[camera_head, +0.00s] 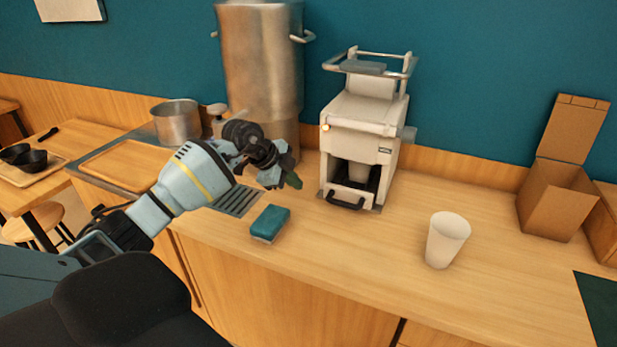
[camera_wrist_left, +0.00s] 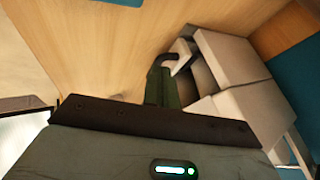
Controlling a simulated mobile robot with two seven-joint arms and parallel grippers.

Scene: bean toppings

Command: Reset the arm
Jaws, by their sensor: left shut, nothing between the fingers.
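My left arm comes in from the left in the head view, and its gripper (camera_head: 292,181) hangs above the counter, between the drip grate and the white machine. Its fingers are closed together with nothing between them. In the left wrist view the dark green fingertips (camera_wrist_left: 160,87) show close together, pointing toward the white machine's base. The machine (camera_head: 362,125) stands on the counter with a cup (camera_head: 358,172) inside its bay and a black handle at the front. My right gripper is not in view.
A teal sponge (camera_head: 270,224) lies on the counter (camera_head: 345,265) below my left gripper. A white cup (camera_head: 447,240) stands to the right. A steel urn (camera_head: 262,65) and a pot (camera_head: 177,122) are at the back left. An open cardboard box (camera_head: 552,200) is at the right.

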